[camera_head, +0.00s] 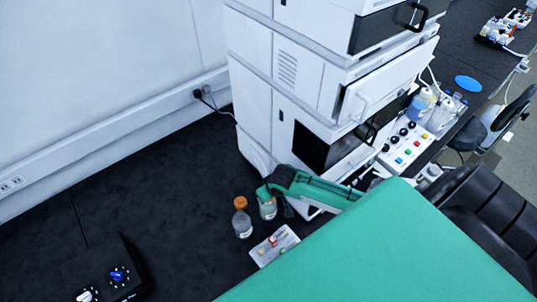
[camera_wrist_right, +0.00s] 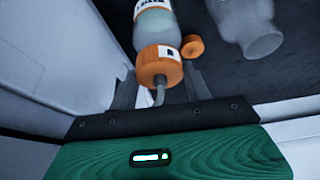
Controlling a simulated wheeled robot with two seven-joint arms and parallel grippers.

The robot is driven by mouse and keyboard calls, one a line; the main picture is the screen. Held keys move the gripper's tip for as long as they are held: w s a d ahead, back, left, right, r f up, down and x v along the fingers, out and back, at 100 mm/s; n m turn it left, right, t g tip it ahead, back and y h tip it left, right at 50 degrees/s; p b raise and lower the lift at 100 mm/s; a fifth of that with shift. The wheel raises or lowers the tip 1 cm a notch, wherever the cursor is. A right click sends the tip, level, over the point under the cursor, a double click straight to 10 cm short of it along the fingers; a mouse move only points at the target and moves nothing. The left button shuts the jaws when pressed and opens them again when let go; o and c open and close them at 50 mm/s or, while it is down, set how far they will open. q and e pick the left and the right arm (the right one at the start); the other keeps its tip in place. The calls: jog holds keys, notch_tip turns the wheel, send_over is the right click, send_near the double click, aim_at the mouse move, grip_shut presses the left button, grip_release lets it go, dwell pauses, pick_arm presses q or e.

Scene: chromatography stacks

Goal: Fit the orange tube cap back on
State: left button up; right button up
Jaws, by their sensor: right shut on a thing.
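In the right wrist view an orange tube cap (camera_wrist_right: 160,65) with a white label and a thin grey tube is between the fingers of my right gripper (camera_wrist_right: 162,92), which is shut on it. A bottle (camera_wrist_right: 155,22) with greenish contents and a white label is in line beyond the cap; whether it is seated, I cannot tell. In the head view my right gripper (camera_head: 264,193) is over that bottle (camera_head: 268,209) and hides the cap. My left gripper is not in view.
A small tray of coloured pieces (camera_head: 274,246) lies in front. The white instrument stack (camera_head: 262,90) rises close behind. A knobbed black device (camera_head: 105,275) is at lower left. Bench between is clear.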

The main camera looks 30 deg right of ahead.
jog(key=shift+f, duration=0.4)
jog(key=o, duration=1.5)
jog(key=shift+c, duration=0.2)
jog(key=shift+r, duration=0.1)
jog(key=shift+r+p, duration=0.4)
jog(key=shift+r, duration=3)
